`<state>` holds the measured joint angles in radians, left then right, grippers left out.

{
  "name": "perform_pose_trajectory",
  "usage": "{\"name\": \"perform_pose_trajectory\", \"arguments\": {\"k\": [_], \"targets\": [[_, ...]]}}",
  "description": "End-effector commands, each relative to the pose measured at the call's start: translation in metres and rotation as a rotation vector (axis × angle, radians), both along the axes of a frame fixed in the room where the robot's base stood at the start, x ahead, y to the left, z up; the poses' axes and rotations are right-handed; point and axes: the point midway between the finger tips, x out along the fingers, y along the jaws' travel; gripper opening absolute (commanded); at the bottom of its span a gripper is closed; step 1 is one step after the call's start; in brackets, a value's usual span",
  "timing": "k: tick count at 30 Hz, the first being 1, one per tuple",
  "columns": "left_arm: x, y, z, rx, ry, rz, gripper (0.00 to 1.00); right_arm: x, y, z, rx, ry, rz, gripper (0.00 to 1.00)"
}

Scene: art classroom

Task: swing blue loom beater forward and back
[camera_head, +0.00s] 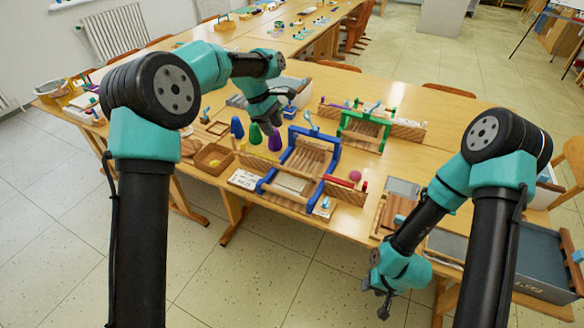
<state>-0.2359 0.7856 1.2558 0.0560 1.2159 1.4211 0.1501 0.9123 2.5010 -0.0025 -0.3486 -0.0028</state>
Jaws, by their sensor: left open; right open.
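A blue loom (291,184) stands on the near part of the wooden table, with pale threads stretched across its frame. Its blue beater (318,136) is the upright frame at the loom's far side, with a light-blue handle on top. My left gripper (268,124) hangs to the left of the beater, above the coloured cones and apart from the loom. Its fingers are small and partly hidden, but it is open with nothing visible in it. My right gripper (380,302) is open and empty, low in front of the table edge, far from the loom.
Blue (237,128), green (255,134) and purple (275,140) cones stand left of the loom. A green loom (368,128) stands behind it to the right. A wooden tray (214,159) lies at left. A red rod (338,181) and pink ball (355,176) are close on the right.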

Motion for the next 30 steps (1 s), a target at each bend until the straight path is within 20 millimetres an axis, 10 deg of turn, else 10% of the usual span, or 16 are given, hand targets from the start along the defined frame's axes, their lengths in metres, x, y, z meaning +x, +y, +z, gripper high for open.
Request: {"name": "perform_pose_trajectory", "arguments": {"k": [30], "targets": [[-0.019, -0.055, -0.142, 0.000, 0.001, -0.003, 0.42, 0.000, 0.000, 0.000, 0.000, 0.000, 0.000, 0.42]]}}
